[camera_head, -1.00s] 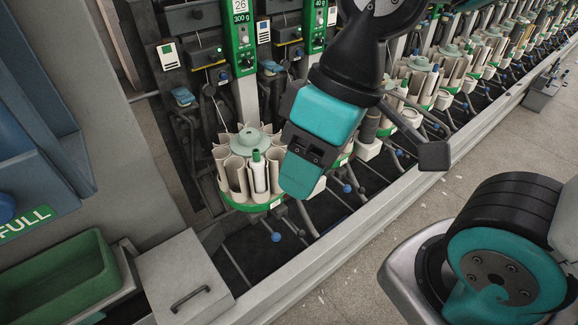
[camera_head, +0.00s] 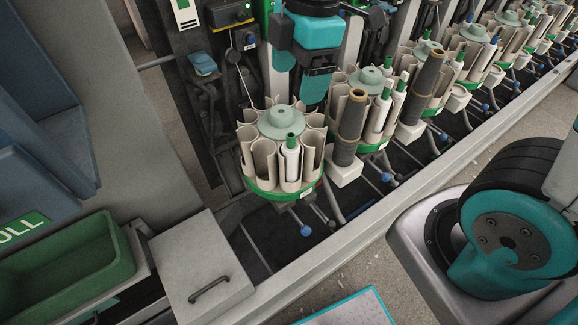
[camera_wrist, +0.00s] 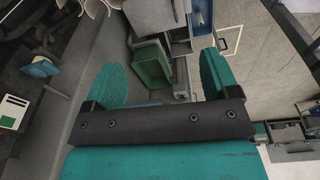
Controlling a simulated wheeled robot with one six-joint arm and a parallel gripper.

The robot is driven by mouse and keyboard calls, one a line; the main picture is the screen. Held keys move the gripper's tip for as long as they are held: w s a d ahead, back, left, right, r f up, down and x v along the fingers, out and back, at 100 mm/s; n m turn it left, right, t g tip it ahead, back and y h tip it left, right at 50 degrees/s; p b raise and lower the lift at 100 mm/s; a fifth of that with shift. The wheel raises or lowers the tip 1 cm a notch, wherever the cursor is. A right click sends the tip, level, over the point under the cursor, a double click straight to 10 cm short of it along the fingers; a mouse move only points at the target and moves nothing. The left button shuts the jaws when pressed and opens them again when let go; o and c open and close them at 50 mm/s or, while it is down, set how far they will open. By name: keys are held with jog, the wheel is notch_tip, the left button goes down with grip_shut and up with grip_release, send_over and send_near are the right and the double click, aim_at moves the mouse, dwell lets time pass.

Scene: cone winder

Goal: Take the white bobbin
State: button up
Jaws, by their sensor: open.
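The white bobbin (camera_head: 291,160) with a green tip stands upright in a front slot of the nearest round magazine (camera_head: 262,185), in the head view. The magazine has cream tube pockets, a pale green cap and a green base ring. My gripper (camera_head: 314,92) is in the upper middle of the head view, above and right of the bobbin and apart from it. In the wrist view my gripper (camera_wrist: 160,80) has its two teal fingers spread with nothing between them. The bobbin cannot be made out in the wrist view.
A dark wound bobbin (camera_head: 349,128) stands at the right of the magazine. More magazines with white bobbins (camera_head: 378,115) line the machine to the right. A green bin (camera_head: 70,265) and a grey lidded box (camera_head: 200,270) stand at the front left.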

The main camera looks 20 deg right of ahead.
aim_at(291, 135)
jog(key=w+d+f+n+h+b, duration=0.2)
jog(key=w+f+n, duration=0.4)
jog(key=w+n, duration=0.15)
jog(key=f, duration=0.5)
jog(key=f+p, duration=0.1)
jog(key=f, duration=0.5)
jog(key=f+p, duration=0.1)
jog(key=f, duration=0.4)
jog(key=shift+s+f, duration=0.25)
jog(key=shift+f, duration=0.15)
jog(key=c, duration=0.9)
